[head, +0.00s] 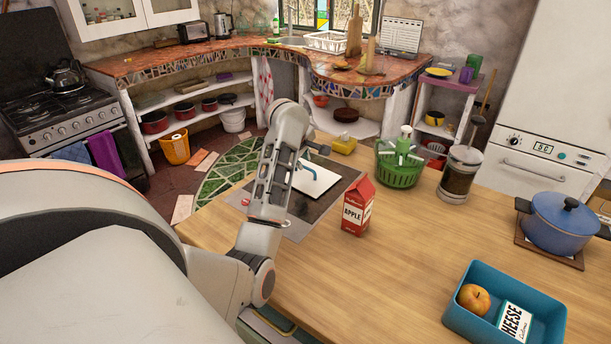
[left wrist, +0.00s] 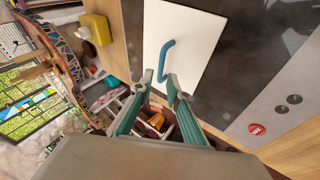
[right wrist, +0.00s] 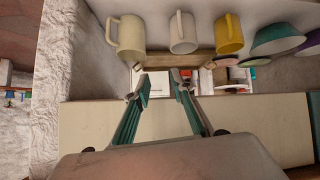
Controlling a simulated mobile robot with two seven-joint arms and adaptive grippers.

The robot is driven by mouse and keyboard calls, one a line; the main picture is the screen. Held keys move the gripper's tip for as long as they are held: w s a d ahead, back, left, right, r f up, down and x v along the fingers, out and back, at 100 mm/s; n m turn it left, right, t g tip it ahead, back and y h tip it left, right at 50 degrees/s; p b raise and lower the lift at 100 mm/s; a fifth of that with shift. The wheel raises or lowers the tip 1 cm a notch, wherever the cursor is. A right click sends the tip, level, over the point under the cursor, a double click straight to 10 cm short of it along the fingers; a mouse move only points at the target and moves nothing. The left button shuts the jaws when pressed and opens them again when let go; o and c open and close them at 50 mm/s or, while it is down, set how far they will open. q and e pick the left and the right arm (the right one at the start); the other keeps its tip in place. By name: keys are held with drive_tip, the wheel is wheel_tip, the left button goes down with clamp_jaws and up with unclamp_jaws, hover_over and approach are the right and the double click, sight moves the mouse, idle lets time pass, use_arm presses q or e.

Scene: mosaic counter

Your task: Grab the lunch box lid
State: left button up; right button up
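The lid (head: 320,183) is a flat white panel with a blue bent handle, on the dark hob area of the wooden counter. In the left wrist view the lid (left wrist: 200,35) and its blue handle (left wrist: 164,58) lie just beyond my left gripper (left wrist: 160,78). Its fingertips are apart, and the handle's near end appears between or just past them; contact cannot be told. The arm partly covers the lid in the head view. My right gripper (right wrist: 160,80) is open and empty.
A red apple carton (head: 358,207) stands close right of the lid. The wood between carton and box is clear. Mugs (right wrist: 182,32) appear in the right wrist view.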

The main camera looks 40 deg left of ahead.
sight(305, 167)
use_arm(q)
drive_tip(key=x, duration=0.5)
drive_tip(key=shift+d+f, duration=0.15)
drive_tip(key=shift+s, duration=0.1)
clamp_jaws()
